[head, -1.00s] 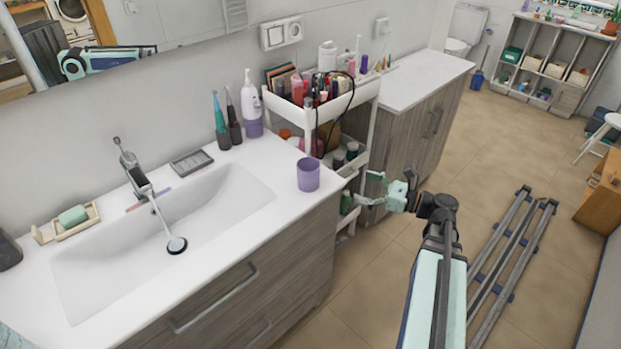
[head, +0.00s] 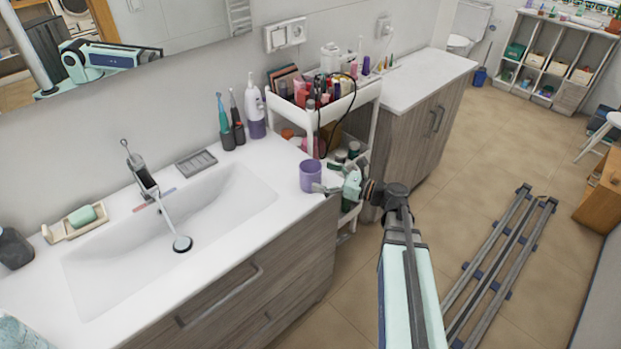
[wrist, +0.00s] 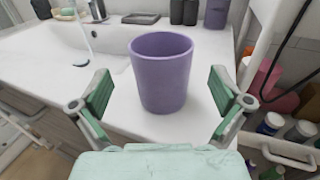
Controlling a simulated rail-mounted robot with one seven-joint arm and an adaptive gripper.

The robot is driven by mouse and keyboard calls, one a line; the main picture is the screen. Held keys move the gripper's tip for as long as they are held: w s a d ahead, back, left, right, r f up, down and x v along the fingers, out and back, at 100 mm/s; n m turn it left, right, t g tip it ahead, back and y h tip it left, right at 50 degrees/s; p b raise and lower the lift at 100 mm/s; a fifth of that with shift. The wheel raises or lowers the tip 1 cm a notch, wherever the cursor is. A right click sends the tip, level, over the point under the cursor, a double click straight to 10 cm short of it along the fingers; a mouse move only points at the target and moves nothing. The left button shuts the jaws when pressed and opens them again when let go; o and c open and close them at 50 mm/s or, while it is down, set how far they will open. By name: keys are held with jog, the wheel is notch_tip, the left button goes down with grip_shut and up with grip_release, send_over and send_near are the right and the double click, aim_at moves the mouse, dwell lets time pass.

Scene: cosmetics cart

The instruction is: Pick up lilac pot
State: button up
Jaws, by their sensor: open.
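The lilac pot (head: 310,176) is an open, empty-looking cup standing upright on the white sink counter, near its right front corner. In the wrist view the pot (wrist: 162,80) stands ahead of my gripper (wrist: 160,105), roughly centred between the two green finger pads. The fingers are spread wide, with a gap on each side of the pot. In the head view my gripper (head: 330,187) is at the counter's right edge, just right of the pot, and its near finger overlaps the pot's lower right side.
A white cart (head: 325,108) full of cosmetics stands right of the counter, close to my gripper. A basin (head: 170,225) with a running tap lies left of the pot. Toothbrushes (head: 222,118) and a white-purple bottle (head: 254,105) stand behind it.

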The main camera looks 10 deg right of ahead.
aim_at(301, 168)
jog(key=p+x, duration=0.1)
jog(key=x, duration=0.3)
jog(key=shift+w+a+p, duration=0.1)
jog(key=shift+w+p, duration=0.15)
jog(key=shift+p, duration=0.15)
jog(key=shift+c, duration=0.4)
jog(key=c, duration=1.3)
jog(key=shift+r, duration=0.1)
